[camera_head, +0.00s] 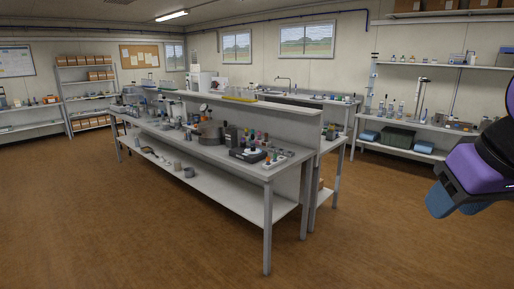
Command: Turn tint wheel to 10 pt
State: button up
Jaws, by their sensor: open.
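I cannot make out the tint wheel or any scale marking at this distance. A small dark device (248,155) with coloured parts sits near the right end of the long bench (268,174); whether it carries the wheel I cannot tell. My gripper (456,207), purple and black with blue ends, hangs at the right edge of the view. It is open, far from the bench and touching nothing there. Part of my arm is cut off by the picture edge.
The bench has a raised middle shelf, a lower shelf (232,197) and legs at its front corner. Brown floor (360,230) is clear around it. Wall shelves (425,128) with bottles and bins stand at the right, and a box rack (88,90) at the back left.

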aim_at(253, 150)
jog(key=i+j, duration=0.15)
jog(key=i, duration=0.4)
jog(key=i+j, duration=0.15)
jog(key=i, duration=0.4)
jog(key=i+j, duration=0.15)
jog(key=i, duration=0.35)
jog(key=i+j, duration=0.15)
jog(key=i, duration=0.4)
